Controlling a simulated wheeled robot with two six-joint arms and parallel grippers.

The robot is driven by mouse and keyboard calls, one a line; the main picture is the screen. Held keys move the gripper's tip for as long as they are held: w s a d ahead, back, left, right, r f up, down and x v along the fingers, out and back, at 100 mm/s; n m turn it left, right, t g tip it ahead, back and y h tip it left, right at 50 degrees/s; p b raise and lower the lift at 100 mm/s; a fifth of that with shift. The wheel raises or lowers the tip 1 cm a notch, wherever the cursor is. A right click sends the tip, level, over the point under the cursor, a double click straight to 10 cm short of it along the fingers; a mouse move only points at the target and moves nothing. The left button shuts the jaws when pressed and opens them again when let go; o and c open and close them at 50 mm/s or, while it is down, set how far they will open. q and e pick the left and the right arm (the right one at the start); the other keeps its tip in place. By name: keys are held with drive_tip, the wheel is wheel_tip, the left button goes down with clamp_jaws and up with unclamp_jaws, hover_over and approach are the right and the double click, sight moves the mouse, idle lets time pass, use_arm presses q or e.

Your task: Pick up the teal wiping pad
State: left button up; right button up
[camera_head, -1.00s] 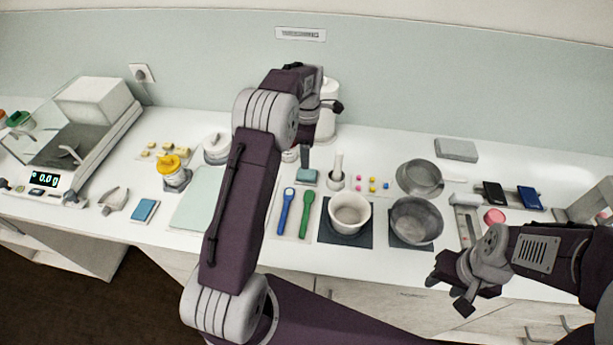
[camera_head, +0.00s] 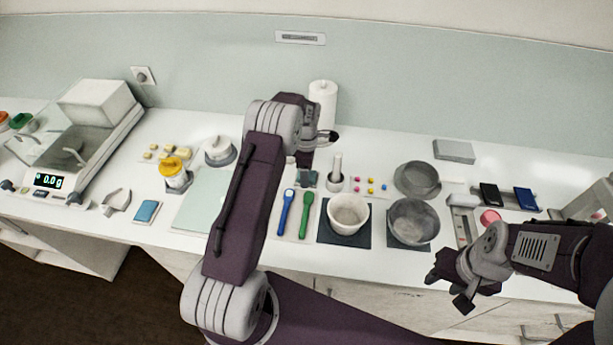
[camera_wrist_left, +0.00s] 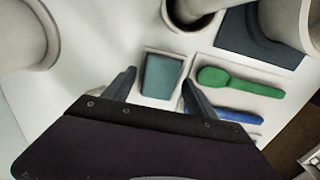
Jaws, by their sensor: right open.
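The teal wiping pad (camera_head: 307,179) lies on the white counter, left of the mortar with the pestle, partly hidden by my left gripper. It also shows in the left wrist view (camera_wrist_left: 162,77) as a teal block on a pale rectangle. My left gripper (camera_wrist_left: 159,77) is open, with one finger on each side of the pad and the pad between the fingertips in that view. I cannot tell whether the fingers touch it. My right gripper (camera_head: 454,284) is open and empty in front of the counter's edge, far from the pad.
A blue spoon (camera_head: 286,211) and a green spoon (camera_head: 306,215) lie just in front of the pad. A white bowl (camera_head: 349,212) is further right, and a paper roll (camera_head: 323,102) stands behind.

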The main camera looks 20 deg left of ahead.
use_arm(q)
drive_tip(key=c, duration=1.1)
wheel_tip(320, 180, up, 4)
drive_tip(key=shift+s+r+b, duration=0.15)
drive_tip(key=shift+b, duration=0.5)
drive_tip(key=s+d+r+b, duration=0.2)
drive_tip(key=s+r, duration=0.4)
drive_tip(key=s, duration=0.5)
drive_tip(key=shift+d+r, duration=0.4)
drive_tip(key=shift+d, duration=0.3)
